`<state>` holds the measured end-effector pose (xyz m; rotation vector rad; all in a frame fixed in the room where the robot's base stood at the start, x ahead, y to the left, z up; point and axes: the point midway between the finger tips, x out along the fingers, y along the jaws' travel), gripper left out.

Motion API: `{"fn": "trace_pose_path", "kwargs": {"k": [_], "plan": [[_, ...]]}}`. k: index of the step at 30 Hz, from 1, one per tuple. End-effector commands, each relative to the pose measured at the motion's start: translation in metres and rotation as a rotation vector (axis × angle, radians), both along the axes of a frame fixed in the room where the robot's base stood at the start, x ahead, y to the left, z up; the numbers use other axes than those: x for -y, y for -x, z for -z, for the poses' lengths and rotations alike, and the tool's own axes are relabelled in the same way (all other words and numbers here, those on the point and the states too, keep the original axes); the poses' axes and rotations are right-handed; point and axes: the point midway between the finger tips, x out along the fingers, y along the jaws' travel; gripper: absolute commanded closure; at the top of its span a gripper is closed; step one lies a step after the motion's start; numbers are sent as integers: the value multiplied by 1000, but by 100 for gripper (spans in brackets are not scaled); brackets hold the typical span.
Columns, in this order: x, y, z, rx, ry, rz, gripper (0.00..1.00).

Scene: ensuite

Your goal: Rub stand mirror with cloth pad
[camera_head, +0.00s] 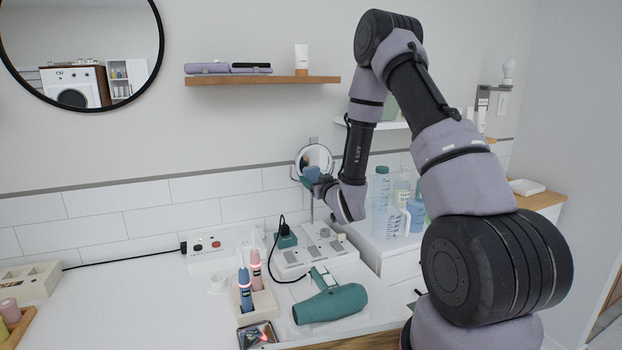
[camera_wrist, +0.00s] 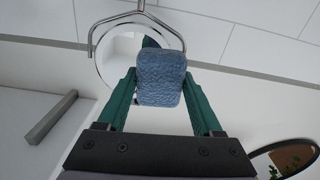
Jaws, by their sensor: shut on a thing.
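The stand mirror (camera_head: 318,157) is a small round mirror on a thin metal stand, at the back of the counter in the head view. In the wrist view its round frame (camera_wrist: 97,68) and curved metal bracket (camera_wrist: 134,17) show behind the pad. The cloth pad (camera_wrist: 161,77) is blue and textured; it also shows small in the head view (camera_head: 311,173). My gripper (camera_wrist: 160,88) has green fingers shut on the pad's two sides. The pad covers part of the mirror's face; I cannot tell whether they touch.
Clear bottles (camera_head: 381,190) stand right of my arm. A wooden shelf (camera_head: 240,80) hangs above. The counter's left middle is clear.

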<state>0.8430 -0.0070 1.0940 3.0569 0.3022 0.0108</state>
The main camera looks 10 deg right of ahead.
Motion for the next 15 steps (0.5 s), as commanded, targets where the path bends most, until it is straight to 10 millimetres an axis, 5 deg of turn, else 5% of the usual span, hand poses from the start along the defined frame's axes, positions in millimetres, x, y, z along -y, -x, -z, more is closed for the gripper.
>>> {"fn": "trace_pose_path", "kwargs": {"k": [15], "plan": [[4, 16, 0, -1, -1, 2, 85]]}}
